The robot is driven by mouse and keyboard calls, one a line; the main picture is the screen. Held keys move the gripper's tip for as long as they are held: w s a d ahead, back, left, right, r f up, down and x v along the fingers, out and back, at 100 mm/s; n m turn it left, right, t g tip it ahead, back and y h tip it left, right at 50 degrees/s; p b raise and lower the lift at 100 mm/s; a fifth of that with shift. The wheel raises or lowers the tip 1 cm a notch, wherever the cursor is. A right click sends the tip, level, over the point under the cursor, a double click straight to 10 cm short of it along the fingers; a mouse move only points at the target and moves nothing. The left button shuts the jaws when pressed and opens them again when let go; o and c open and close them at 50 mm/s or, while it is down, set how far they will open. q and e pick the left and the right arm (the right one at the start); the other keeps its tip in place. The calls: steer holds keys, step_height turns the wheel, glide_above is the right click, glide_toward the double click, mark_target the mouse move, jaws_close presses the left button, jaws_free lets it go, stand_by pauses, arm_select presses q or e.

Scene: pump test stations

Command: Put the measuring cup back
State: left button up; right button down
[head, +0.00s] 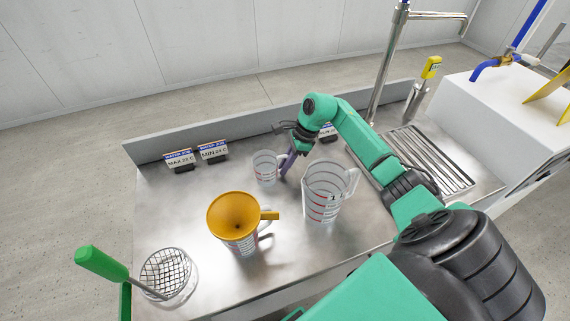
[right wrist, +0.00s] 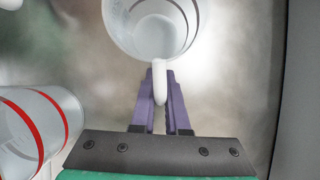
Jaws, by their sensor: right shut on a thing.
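A small clear measuring cup (head: 265,166) with red markings is at the middle of the steel worktop, upright. My right gripper (head: 288,163) is at its right side, with purple fingers shut on its handle. In the right wrist view the white handle (right wrist: 160,80) lies between the fingers (right wrist: 161,90), and I look down into the cup (right wrist: 153,32), which seems empty. I cannot tell whether its base touches the worktop. A larger clear measuring jug (head: 323,196) stands just right of it, in front of my right arm. My left gripper is not in view.
An orange funnel (head: 233,216) sits in another jug (head: 240,243) at the front. A wire basket with a green handle (head: 101,263) is at front left. Signs (head: 179,161) (head: 214,150) stand along the back edge. A drain grate (head: 425,160) and tap (head: 388,65) are at right.

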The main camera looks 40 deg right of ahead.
steer(key=shift+f, duration=0.2)
steer(key=c, duration=0.9)
jaws_free()
steer(key=shift+r, duration=0.1)
steer(key=shift+d+r, duration=0.1)
steer(key=shift+r, duration=0.2)
steer(key=b+v, duration=0.1)
steer(key=v, duration=1)
steer(key=shift+d+r, duration=0.1)
steer(key=shift+r, duration=0.2)
